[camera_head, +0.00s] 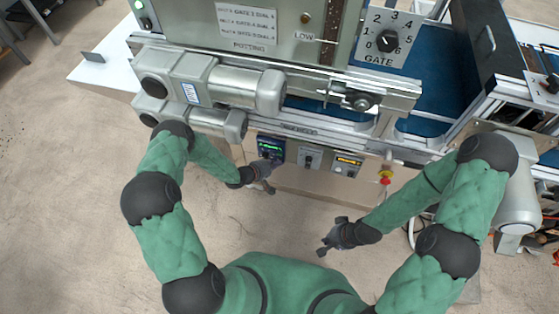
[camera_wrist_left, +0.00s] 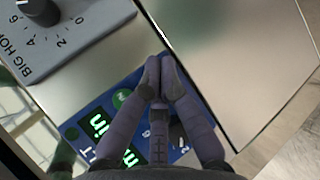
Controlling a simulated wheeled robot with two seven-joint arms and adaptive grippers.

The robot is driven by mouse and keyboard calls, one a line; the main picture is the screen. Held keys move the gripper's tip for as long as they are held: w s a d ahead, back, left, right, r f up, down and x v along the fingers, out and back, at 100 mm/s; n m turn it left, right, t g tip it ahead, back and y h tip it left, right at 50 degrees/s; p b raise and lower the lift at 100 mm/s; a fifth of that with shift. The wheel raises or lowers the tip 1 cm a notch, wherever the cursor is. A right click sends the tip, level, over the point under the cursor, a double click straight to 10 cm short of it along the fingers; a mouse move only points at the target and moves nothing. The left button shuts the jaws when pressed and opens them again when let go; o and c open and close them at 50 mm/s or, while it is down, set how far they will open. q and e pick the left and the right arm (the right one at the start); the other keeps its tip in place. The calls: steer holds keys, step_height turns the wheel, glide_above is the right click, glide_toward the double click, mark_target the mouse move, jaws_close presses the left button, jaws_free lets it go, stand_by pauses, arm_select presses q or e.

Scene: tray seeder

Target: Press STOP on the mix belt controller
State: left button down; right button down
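A blue controller with a green lit display (camera_head: 270,148) sits on the front of the machine. The STOP label is not readable. My right gripper (camera_head: 328,240) hangs low, away from the panels; its finger opening is unclear.
Right of the blue controller are a grey knob box (camera_head: 308,158) and a panel with a yellow display (camera_head: 347,164), then a red emergency button (camera_head: 385,177). A grey dial box (camera_wrist_left: 75,35) stands beside the blue panel in the wrist view. The floor below is clear.

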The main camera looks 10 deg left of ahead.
stand_by(0.5)
arm_select(q)
steer(key=shift+s, duration=0.65)
steer(key=shift+s, duration=0.1)
steer(key=s+p, duration=0.1)
steer(key=s, duration=0.4)
steer(key=shift+a+p, duration=0.1)
steer(key=shift+p, duration=0.3)
stand_by(0.6)
